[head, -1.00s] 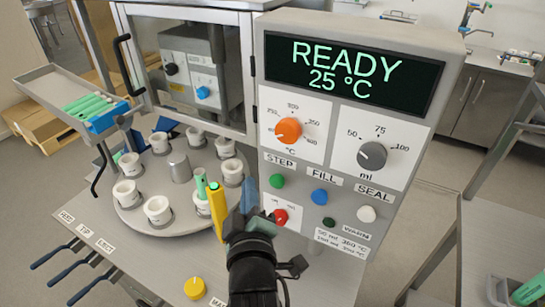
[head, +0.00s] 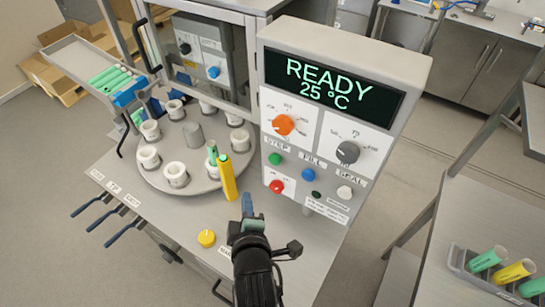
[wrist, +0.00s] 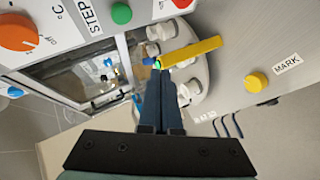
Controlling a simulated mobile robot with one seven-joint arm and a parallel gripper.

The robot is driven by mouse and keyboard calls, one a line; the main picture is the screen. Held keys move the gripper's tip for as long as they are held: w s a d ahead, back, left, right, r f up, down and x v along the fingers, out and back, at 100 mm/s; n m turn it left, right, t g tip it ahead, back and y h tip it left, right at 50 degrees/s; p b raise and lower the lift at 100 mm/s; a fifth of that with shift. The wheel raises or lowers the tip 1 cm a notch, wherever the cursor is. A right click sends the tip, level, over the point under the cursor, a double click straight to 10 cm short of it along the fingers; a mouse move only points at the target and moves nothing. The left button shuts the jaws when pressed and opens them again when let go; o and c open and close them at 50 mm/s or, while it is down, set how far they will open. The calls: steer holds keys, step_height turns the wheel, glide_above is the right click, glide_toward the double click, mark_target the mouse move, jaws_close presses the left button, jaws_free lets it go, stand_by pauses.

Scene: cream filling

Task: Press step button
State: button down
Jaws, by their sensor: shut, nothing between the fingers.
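The green step button (head: 275,159) sits under the STEP label on the front of the grey control box (head: 418,70). The display (head: 330,83) reads READY 25 °C. My gripper (head: 247,200) is shut and empty, below and slightly left of the button in the head view and apart from it. In the wrist view the green button (wrist: 121,13) is at the top edge, beside the STEP label, and my shut fingers (wrist: 153,78) point up the picture, below it. Whether the button is pressed in cannot be told.
A blue FILL button (head: 308,174), white SEAL button (head: 344,192) and red knob (head: 277,186) are close by. A yellow MARK button (head: 206,238) is on the table. A tube rack (head: 459,258) stands right.

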mark_target(275, 159)
steer(key=w+d+b, duration=0.4)
steer(key=w+d, duration=0.1)
steer(key=w, duration=0.2)
steer(key=shift+d, duration=0.15)
stand_by(0.3)
steer(key=shift+w, duration=0.2)
stand_by(1.8)
steer(key=shift+w+d+b, duration=0.2)
steer(key=shift+w+b, duration=0.05)
steer(key=shift+b, duration=0.1)
